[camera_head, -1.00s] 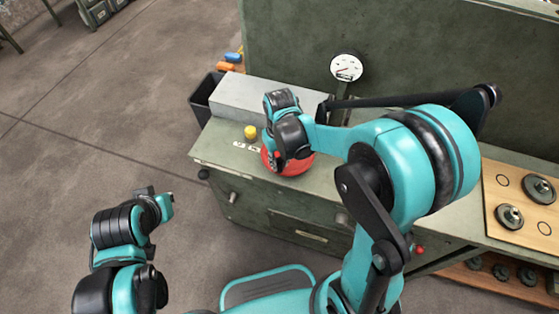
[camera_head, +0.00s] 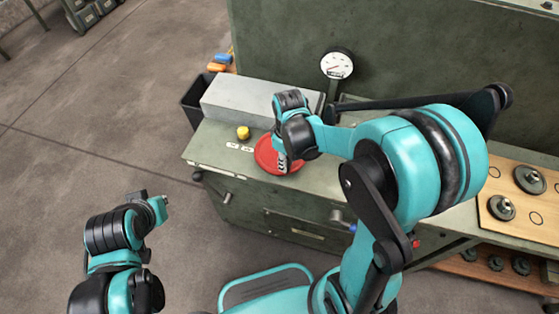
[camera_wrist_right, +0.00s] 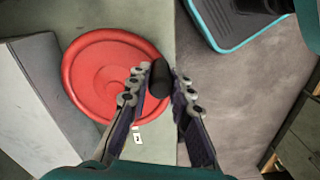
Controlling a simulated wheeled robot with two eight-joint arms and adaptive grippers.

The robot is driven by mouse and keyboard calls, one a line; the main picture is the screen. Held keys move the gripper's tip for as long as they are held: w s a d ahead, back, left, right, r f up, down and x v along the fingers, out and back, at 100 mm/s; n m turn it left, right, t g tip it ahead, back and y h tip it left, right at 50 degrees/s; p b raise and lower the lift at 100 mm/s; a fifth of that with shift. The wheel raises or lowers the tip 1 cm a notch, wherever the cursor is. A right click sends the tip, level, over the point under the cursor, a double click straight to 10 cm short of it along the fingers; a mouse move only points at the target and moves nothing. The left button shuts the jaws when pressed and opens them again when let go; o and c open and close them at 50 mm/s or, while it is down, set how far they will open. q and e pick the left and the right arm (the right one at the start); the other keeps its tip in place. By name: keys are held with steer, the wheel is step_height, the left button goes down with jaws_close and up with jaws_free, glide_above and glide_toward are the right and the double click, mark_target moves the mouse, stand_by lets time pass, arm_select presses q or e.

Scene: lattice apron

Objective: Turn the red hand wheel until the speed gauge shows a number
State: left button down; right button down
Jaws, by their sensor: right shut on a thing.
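The red hand wheel (camera_head: 265,155) lies flat on the green machine bench; its red disc also fills the left of the right wrist view (camera_wrist_right: 95,75). My right gripper (camera_head: 284,163) is at the wheel's right side, shut on the wheel's dark handle (camera_wrist_right: 157,78), which shows between the fingertips (camera_wrist_right: 160,92).
A yellow button (camera_head: 243,132) sits just left of the wheel, and a long grey block (camera_head: 250,100) lies behind it. A black bin (camera_head: 192,102) is at the bench's left end. A wooden board (camera_head: 520,225) with metal gears lies at right.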

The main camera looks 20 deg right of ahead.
steer(key=d+n, duration=0.1)
steer(key=n, duration=0.1)
steer(key=d+n, duration=0.2)
steer(key=shift+w+d+n, duration=0.15)
steer(key=shift+d+n, duration=0.15)
steer(key=shift+n, duration=0.1)
steer(key=shift+w+d, duration=0.15)
steer(key=shift+d, duration=0.2)
steer(key=shift+w+d, duration=0.1)
steer(key=shift+d, duration=0.1)
steer(key=c, duration=1.3)
jaws_free()
steer(key=shift+c, duration=0.2)
step_height(320, 180, up, 12)
